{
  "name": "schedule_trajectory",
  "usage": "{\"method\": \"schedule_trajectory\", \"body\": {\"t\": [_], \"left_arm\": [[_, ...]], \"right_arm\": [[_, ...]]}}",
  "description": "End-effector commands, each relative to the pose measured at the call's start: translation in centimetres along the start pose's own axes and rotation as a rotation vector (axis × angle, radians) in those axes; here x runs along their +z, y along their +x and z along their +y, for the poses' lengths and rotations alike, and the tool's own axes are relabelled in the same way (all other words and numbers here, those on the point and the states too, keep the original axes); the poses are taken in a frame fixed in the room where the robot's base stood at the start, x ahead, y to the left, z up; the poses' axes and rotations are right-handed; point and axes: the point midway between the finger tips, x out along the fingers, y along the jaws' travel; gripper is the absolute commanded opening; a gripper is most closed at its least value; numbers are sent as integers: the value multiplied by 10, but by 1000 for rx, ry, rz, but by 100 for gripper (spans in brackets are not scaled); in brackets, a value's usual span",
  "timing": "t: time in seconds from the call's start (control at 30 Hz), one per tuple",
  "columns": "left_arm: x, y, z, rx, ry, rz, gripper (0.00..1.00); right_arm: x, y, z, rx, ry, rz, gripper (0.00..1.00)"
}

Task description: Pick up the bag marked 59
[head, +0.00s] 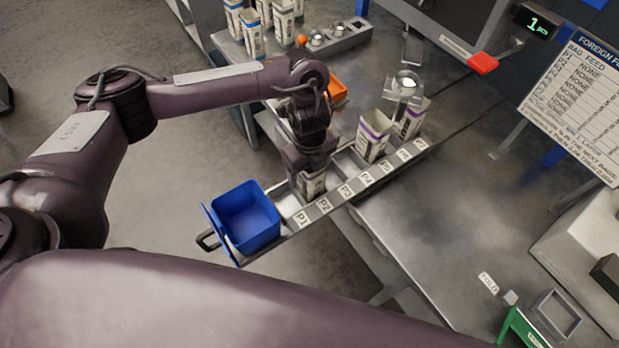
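My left gripper (308,165) points down over the rail of labelled slots, at a white bag (312,188) near labels P1 and P2. The gripper covers most of this bag, and I cannot tell whether the fingers are closed on it. Two open-topped white bags with purple bands stand in the rail, one near P5 (373,137) and one near P6 and P7 (411,118). Several white and blue bags (252,35) stand on the back bench. No number 59 is legible on any bag. My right gripper is out of view.
A blue bin (246,217) sits at the rail's near left end. A metal funnel (404,88) hangs near the far purple-banded bag. An orange bin (337,91) is behind my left wrist. A red block (482,63) and a feed board (576,100) are at right. The table's middle is clear.

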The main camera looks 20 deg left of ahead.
Motion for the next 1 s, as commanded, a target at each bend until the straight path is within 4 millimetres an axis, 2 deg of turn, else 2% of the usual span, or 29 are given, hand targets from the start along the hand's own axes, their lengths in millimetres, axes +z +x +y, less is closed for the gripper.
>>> {"method": "schedule_trajectory", "body": {"t": [0.07, 0.53, 0.83, 1.0], "left_arm": [[0, 0, 0, 0, 0, 0, 68], [0, 0, 0, 0, 0, 0, 6], [0, -3, -1, -3, 1, -1, 4], [0, -13, -2, -5, 1, -2, 4]], "right_arm": [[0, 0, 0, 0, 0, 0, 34], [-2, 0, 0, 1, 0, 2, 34], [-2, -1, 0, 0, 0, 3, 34], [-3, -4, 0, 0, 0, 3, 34]]}}
